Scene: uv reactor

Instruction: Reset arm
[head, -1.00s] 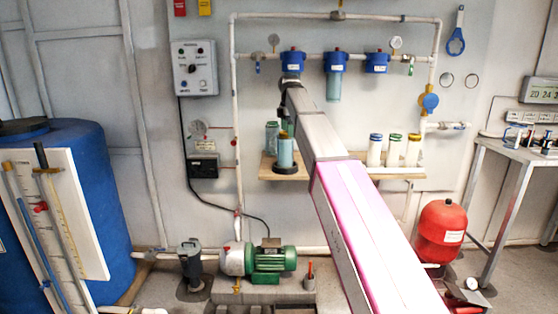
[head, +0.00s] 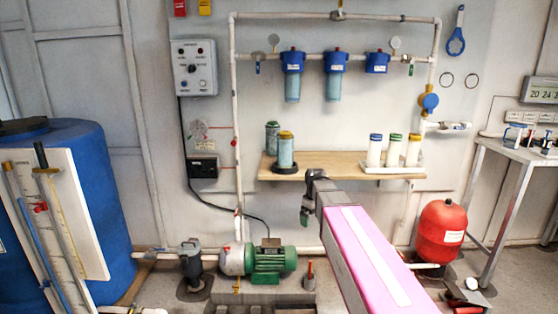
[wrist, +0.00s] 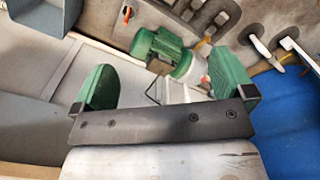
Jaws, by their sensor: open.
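My gripper (head: 304,216) hangs at the end of my arm in the head view, in front of and below the wooden shelf. In the wrist view my gripper (wrist: 163,62) shows two green fingers spread wide apart with nothing between them. Beyond the fingers, the green pump motor (wrist: 165,45) shows at a distance. My arm reaches in from the lower right, with a pink link nearest the camera.
The wooden shelf (head: 345,160) carries several filter cartridges (head: 285,150). Blue-capped filter housings (head: 336,62) hang on the pipe above. The pump (head: 268,258) stands below left. A red tank (head: 440,232) stands at right, a blue barrel (head: 95,170) at left.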

